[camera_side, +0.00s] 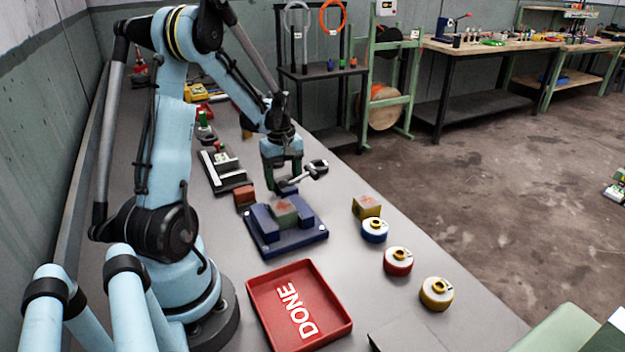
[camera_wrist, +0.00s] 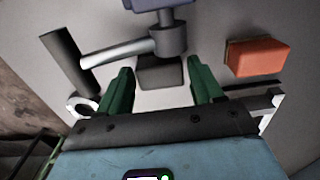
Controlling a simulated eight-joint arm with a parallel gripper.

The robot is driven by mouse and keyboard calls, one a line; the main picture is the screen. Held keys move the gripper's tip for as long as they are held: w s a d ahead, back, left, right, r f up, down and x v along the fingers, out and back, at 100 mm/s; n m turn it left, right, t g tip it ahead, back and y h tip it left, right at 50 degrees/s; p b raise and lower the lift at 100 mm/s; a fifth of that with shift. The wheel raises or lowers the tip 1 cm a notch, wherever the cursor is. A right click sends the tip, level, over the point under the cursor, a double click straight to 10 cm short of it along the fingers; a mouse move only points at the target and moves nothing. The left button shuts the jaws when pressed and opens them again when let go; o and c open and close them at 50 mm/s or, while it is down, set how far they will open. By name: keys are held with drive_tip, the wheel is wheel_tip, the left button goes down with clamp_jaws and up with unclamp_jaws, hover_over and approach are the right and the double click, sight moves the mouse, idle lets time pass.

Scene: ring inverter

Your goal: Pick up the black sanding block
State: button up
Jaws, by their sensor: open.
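A dark grey-black block (camera_wrist: 162,73) lies between my fingers in the wrist view, partly under a grey hub. It may be the black sanding block, but I cannot tell its top or full outline. My gripper (camera_wrist: 163,82) is open, with a green finger on either side of the block and a gap to each. In the side view my gripper (camera_side: 283,188) hangs low behind the blue fixture (camera_side: 290,243), and the dark block cannot be made out there.
A grey crank (camera_side: 304,174) with a dark handle (camera_wrist: 64,60) reaches close beside my fingers.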

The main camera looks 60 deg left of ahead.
sight(283, 178)
drive_tip(key=shift+f, duration=0.6)
drive_tip(key=shift+c, duration=0.5)
drive_tip(key=c, duration=0.8)
drive_tip(key=shift+o, duration=0.2)
drive_tip(key=shift+r, duration=5.05)
